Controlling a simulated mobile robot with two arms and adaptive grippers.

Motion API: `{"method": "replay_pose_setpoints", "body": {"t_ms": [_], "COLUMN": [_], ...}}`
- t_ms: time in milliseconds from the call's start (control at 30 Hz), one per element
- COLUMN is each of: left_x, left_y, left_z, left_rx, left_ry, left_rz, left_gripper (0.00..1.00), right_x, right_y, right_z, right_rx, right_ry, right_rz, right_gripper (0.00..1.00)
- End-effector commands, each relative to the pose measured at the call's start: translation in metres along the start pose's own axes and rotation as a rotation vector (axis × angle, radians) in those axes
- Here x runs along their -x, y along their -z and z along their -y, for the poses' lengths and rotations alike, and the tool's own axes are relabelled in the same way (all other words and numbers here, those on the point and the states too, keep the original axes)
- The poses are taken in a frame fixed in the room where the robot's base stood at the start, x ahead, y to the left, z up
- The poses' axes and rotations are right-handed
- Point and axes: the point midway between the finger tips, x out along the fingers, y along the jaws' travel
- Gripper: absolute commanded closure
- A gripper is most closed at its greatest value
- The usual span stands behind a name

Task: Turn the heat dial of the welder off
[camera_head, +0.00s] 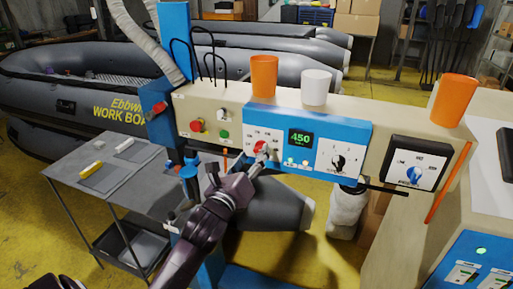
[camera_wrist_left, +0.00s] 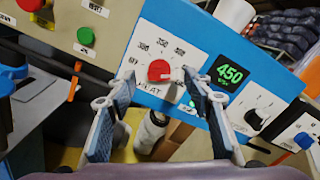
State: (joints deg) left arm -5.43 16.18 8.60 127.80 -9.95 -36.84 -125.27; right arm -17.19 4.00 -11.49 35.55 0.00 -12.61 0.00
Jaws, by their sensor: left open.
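The welder's heat dial (camera_wrist_left: 158,71) is a red knob on a white plate marked OFF and several numbers, on the blue panel (camera_wrist_left: 185,22). Its pale pointer mark seems to face right, away from OFF (camera_wrist_left: 131,62). The green display (camera_wrist_left: 229,74) beside it reads 450. In the head view the dial (camera_head: 260,146) is partly hidden by my left gripper (camera_head: 263,153), which reaches it from below. In the wrist view my left gripper (camera_wrist_left: 158,88) is open, with one finger on each side of the dial. I cannot tell if they touch it. My right gripper is not in view.
Right of the display are a black knob (camera_head: 338,161) and a blue switch (camera_head: 414,174). A red button (camera_head: 196,126) and green button (camera_head: 224,134) are on the left. Cups, including a white one (camera_head: 316,87), stand on top. A grey table (camera_head: 130,185) is at left.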

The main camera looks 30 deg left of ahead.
Motion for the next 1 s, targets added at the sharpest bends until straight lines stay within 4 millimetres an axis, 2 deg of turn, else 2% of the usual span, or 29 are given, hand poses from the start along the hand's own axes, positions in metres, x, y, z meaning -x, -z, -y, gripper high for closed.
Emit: {"method": "replay_pose_setpoints", "body": {"t_ms": [33, 200, 567, 933, 1000], "left_x": [-0.008, -0.023, -0.027, -0.027, -0.027], "left_y": [-0.002, -0.001, 0.001, 0.001, 0.001], "left_z": [0.002, 0.001, 0.000, 0.000, 0.000], "left_rx": [0.004, 0.002, 0.001, 0.002, 0.002], "left_ry": [-0.001, -0.001, 0.000, 0.000, 0.000], "left_rz": [0.000, -0.001, -0.001, -0.001, -0.001], "left_gripper": [0.53, 0.53, 0.53, 0.94, 0.95], "right_x": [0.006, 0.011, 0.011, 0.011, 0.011], "right_y": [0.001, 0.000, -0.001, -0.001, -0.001], "right_z": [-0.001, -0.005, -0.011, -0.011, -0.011], "right_rx": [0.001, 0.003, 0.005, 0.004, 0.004], "right_ry": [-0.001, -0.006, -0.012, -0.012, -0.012], "right_rz": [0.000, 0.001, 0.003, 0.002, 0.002], "right_gripper": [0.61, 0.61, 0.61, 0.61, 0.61]}}
